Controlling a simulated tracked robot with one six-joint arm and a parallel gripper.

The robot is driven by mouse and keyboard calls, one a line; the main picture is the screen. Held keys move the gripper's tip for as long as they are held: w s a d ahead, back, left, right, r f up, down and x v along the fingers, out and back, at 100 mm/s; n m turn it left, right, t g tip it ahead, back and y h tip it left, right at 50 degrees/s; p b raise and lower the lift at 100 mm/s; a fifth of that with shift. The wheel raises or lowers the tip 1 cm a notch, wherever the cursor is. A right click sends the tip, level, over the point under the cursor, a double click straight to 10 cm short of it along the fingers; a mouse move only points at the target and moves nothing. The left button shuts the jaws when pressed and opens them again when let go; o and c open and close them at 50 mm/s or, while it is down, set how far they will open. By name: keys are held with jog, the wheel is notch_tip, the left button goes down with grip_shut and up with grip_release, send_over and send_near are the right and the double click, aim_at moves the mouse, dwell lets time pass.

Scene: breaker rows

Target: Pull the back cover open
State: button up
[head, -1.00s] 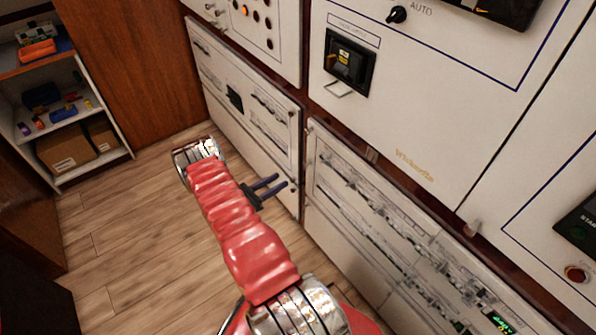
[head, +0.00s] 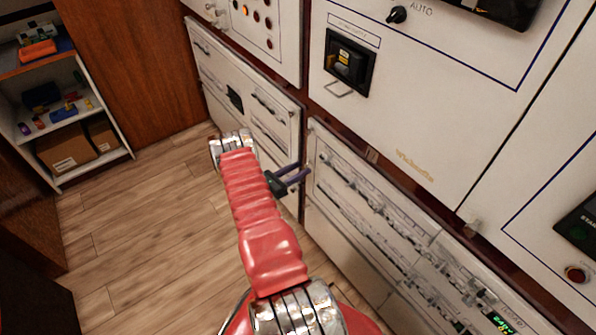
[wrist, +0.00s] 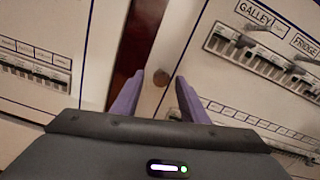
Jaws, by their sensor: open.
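Two white lower covers with rows of breakers show in the head view: a farther one (head: 222,75) at left and a nearer one (head: 335,240) at right. No label names either as the back cover. My gripper (head: 306,173) is in front of the seam between them, jaws open and empty. In the wrist view, my purple fingers (wrist: 158,92) stand apart, with a small round knob (wrist: 162,77) visible between and beyond them. The knob is by the edge of the right-hand cover, marked GALLEY and FRIDGE. I cannot tell how far the fingertips are from it.
Upper white panels hold a black switch recess (head: 350,62) with a wire handle and an AUTO knob (head: 397,14). A shelf (head: 90,165) with boxes and small items stands at far left. The wooden floor (head: 140,225) between is clear.

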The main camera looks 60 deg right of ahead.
grip_shut()
dwell(0.3)
jog(key=shift+a, duration=0.1)
